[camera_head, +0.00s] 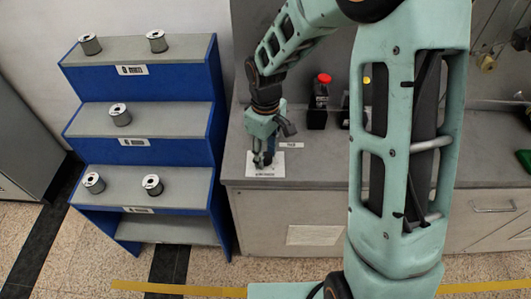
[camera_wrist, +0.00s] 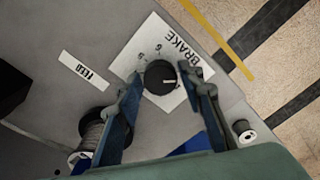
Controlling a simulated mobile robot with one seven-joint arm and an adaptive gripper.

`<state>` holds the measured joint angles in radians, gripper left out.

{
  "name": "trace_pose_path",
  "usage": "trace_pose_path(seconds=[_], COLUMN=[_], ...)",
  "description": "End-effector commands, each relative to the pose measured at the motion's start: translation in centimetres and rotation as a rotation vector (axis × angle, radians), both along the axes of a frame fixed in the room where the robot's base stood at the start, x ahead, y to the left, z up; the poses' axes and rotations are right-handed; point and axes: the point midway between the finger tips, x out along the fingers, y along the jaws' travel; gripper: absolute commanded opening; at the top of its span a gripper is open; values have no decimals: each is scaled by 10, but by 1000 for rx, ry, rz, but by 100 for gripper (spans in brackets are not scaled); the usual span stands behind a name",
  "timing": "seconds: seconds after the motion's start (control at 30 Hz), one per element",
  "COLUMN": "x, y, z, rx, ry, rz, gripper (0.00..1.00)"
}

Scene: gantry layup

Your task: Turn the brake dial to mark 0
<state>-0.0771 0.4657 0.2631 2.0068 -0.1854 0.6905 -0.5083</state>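The brake dial (camera_wrist: 158,73) is a round black knob with a white pointer line, on a white plate (camera_wrist: 128,62) lettered BRAKE. The pointer faces the lower right in the wrist view. Small marks show on the plate above the knob, but I cannot read them surely. My gripper (camera_wrist: 161,79) is open, with one finger on each side of the knob; I cannot tell whether they touch it. In the head view my gripper (camera_head: 263,160) points down over the plate (camera_head: 278,169) at the counter's left end, and hides the knob.
A FEED label (camera_wrist: 84,71) lies beside the brake plate. A blue stepped shelf (camera_head: 150,118) with several metal spools (camera_head: 120,114) stands left of the counter (camera_head: 325,165).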

Motion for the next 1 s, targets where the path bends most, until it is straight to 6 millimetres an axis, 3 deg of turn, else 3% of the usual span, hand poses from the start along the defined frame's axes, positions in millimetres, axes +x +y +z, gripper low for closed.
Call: trace_pose_path(seconds=[0.33, 0.47, 0.8, 1.0], x=[0, 1, 1, 0], y=[0, 0, 0, 0], z=[1, 11, 80, 110], rx=[1, 1, 1, 1], ry=[1, -2, -6, -2], rz=[-2, -3, -3, -2], gripper=[46, 46, 46, 46])
